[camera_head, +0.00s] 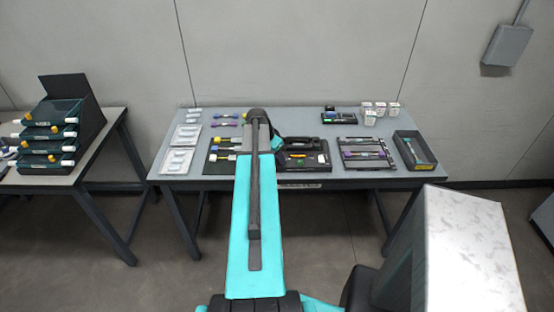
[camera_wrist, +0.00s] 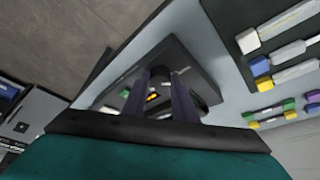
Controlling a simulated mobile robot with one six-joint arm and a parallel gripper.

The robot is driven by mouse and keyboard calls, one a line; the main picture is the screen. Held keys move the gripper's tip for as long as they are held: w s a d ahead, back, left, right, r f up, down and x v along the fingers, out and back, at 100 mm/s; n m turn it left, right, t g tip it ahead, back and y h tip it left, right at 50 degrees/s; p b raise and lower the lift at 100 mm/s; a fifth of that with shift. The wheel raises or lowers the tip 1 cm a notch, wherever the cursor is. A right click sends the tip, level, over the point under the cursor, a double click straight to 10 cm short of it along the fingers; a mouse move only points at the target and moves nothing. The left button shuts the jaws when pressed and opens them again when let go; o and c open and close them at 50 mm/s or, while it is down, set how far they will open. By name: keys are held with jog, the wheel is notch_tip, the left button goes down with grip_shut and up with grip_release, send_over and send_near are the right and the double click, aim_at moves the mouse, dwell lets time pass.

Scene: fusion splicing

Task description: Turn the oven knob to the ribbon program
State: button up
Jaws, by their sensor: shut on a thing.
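The dark oven (camera_wrist: 195,62) lies below my gripper (camera_wrist: 168,78) in the wrist view. The two dark fingers are shut on a small black knob (camera_wrist: 161,73) on the oven's top. A small lit yellow-orange mark (camera_wrist: 153,97) shows between the fingers. The fingers hide most of the knob, and I cannot read its setting. In the head view a dark device (camera_head: 305,146), apparently the oven, stands mid-table, and my teal arm covers its left part. My fingertips are hidden there.
Coloured parts (camera_wrist: 277,75) lie close beside the oven on a dark mat. On the grey table (camera_head: 335,179) are white trays (camera_head: 176,161) at left, a dark tray (camera_head: 366,153) and an open box (camera_head: 415,150) at right. A rack of drawers (camera_head: 58,125) stands on the left table.

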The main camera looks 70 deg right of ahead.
jog(key=m+b, duration=0.1)
jog(key=m+g+b, duration=0.1)
jog(key=m, duration=0.1)
jog(key=m+y+b, duration=0.1)
jog(key=shift+s+d+f+m+g+b, duration=0.15)
jog(key=shift+d+f+m+g+b, duration=0.15)
jog(key=shift+d, duration=0.05)
jog(key=m+y+b, duration=0.1)
jog(key=m, duration=0.1)
jog(key=m+y+b, duration=0.1)
jog(key=m+b, duration=0.1)
jog(key=m, duration=0.1)
jog(key=shift+d+g, duration=0.15)
jog(key=shift+g, duration=0.25)
jog(key=m+y+b, duration=0.1)
jog(key=m, duration=0.2)
jog(key=m+y+b, duration=0.1)
jog(key=m, duration=0.2)
jog(key=shift+d+r, duration=0.1)
jog(key=shift+d, duration=0.05)
jog(key=m+y, duration=0.1)
jog(key=m, duration=0.1)
jog(key=m+t+y+b, duration=0.1)
jog(key=m, duration=0.2)
jog(key=shift+s+r, duration=0.1)
jog(key=shift+s, duration=0.05)
jog(key=o, duration=1)
jog(key=shift+d, duration=0.1)
